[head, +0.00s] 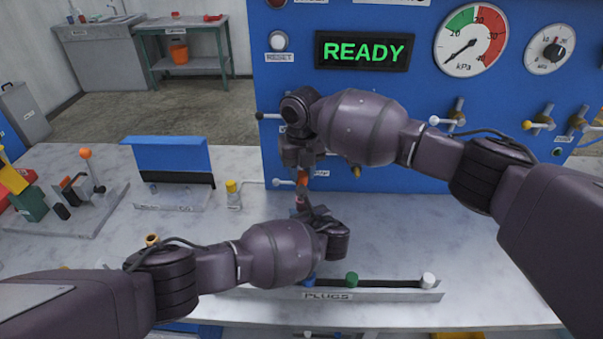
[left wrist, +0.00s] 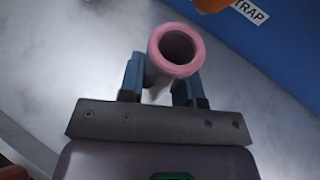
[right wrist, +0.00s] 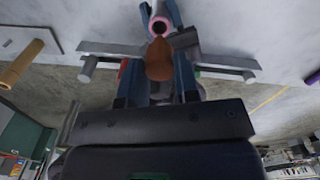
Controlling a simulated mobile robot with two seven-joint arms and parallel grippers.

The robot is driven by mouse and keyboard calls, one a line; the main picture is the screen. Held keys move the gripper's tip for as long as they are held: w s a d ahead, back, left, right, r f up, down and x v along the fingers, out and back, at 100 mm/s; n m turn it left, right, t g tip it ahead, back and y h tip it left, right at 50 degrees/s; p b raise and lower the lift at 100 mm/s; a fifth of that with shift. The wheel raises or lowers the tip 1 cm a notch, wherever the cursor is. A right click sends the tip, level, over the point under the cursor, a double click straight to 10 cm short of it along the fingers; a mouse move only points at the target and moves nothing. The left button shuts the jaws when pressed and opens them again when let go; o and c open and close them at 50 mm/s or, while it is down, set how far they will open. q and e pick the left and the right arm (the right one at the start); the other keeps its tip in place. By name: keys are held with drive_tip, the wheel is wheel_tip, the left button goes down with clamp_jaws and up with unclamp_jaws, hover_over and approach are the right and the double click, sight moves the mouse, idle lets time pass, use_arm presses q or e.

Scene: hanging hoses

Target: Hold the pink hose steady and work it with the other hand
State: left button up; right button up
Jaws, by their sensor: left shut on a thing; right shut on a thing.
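The pink hose (left wrist: 176,52) shows its open round end toward the camera in the left wrist view. My left gripper (left wrist: 160,85) is shut on it just below that end. The hose end also shows in the right wrist view (right wrist: 160,22). My right gripper (right wrist: 158,75) is shut on an orange-brown tapered piece (right wrist: 159,60), whose narrow tip points at the hose mouth. In the left wrist view an orange edge (left wrist: 210,4) lies apart from the mouth, which looks empty. In the head view the orange piece (head: 303,178) is above my left gripper (head: 310,212); the hose is mostly hidden.
A rail marked PLUGS (head: 395,294) lies at the bench front, with a green plug (head: 352,278) and a white plug (head: 428,279). The blue panel (head: 330,90) with valve handles stands close behind. A blue-backed rack (head: 168,165) is to the left. Bench right of my grippers is clear.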

sight(301, 174)
drive_tip(key=shift+r, duration=0.45)
drive_tip(key=shift+r, duration=1.5)
use_arm(q)
drive_tip(key=o, duration=1)
drive_tip(key=shift+s, duration=0.15)
